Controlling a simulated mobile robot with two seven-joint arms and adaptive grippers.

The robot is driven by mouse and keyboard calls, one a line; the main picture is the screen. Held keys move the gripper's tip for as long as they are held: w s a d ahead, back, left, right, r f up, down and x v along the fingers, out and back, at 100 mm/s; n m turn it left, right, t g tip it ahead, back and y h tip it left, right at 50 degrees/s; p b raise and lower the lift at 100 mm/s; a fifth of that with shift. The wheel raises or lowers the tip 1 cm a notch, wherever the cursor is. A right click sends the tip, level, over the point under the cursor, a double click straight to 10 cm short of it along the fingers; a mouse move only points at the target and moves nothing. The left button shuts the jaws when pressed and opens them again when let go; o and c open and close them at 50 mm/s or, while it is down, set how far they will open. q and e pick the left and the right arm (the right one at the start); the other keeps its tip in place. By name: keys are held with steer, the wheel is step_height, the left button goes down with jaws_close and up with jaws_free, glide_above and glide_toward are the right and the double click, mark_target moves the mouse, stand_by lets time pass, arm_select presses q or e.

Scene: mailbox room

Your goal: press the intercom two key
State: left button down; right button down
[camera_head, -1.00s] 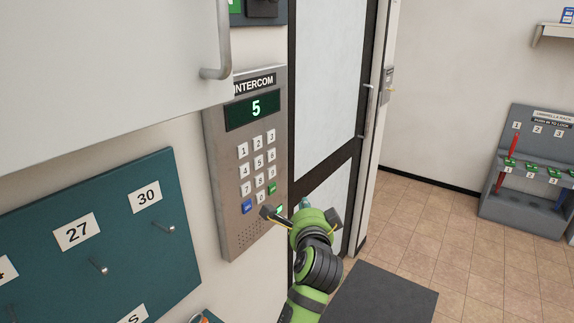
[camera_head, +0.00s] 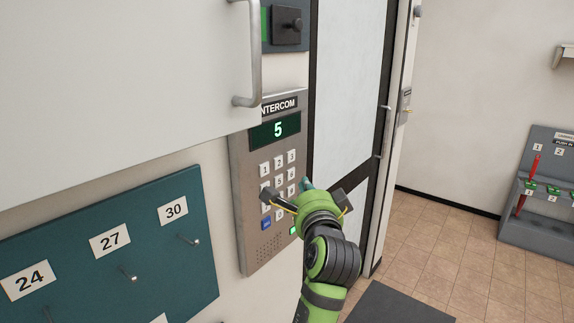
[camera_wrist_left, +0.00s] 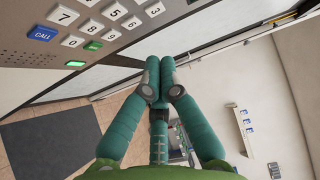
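The intercom panel (camera_head: 243,190) is grey, with a lit display (camera_head: 275,130) reading 5 above a grid of white keys. The two key (camera_head: 278,162) shows in the middle of the top row. My left gripper (camera_head: 306,184) is in front of the panel's right side, below and right of the two key, and hides some lower keys. In the left wrist view its teal fingers (camera_wrist_left: 161,78) meet at the tips with nothing between them. The keypad (camera_wrist_left: 25,48) fills the upper left there, apart from the fingertips; the two key is not visible. My right gripper is not in view.
A white door with a bar handle (camera_head: 245,100) juts out at upper left. A teal board (camera_head: 70,250) with numbered hooks is at lower left. A dark-framed door (camera_head: 345,90) stands right of the panel.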

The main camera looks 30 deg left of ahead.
mark_target(277, 162)
arm_select(q)
steer(key=w+a+p, duration=0.1)
steer(key=w+a, duration=0.1)
steer(key=a, duration=0.1)
steer(key=w+a+p, duration=0.2)
steer(key=a, duration=0.1)
steer(key=w+a+p, duration=0.2)
steer(key=a, duration=0.1)
steer(key=shift+w+a, duration=0.25)
steer(key=shift+w, duration=0.05)
steer(key=shift+f, duration=0.1)
steer(key=shift+w, duration=0.1)
